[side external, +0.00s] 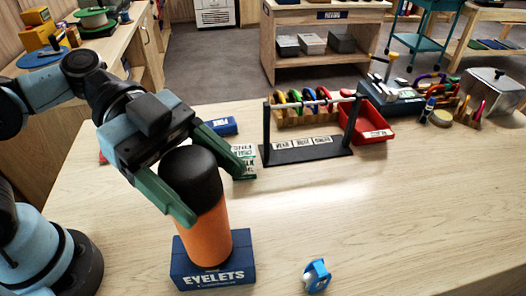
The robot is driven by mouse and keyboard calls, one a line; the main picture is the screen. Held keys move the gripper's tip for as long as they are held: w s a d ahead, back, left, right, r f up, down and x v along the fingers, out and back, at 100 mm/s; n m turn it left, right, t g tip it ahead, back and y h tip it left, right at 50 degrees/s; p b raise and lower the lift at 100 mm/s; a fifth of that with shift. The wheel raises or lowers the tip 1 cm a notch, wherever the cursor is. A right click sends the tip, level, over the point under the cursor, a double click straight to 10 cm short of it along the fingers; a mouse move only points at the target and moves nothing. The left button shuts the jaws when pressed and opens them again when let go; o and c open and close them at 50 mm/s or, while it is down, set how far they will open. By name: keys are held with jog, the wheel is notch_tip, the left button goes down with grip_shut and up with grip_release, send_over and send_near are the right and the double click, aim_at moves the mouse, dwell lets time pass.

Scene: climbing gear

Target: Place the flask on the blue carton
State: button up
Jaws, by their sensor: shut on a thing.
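The flask (209,236) is an orange cylinder with a black top. It stands upright over the blue carton (213,277), which is marked EYELETS. The flask's base appears to meet the carton's top, but I cannot tell whether it rests there or is held just above. My gripper (205,188) is shut on the flask near its black upper part, with a green finger on each side. The flask hides part of the carton's top.
A small blue-and-white item (316,276) lies right of the carton. Behind are a green-and-white box (244,161), a blue roll (222,126), a dark rack (308,148) and a red bin (372,124). A metal pot (493,92) stands far right. The table's right front is clear.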

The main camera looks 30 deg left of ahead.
jog(key=o, duration=1.7)
jog(key=shift+f, duration=0.1)
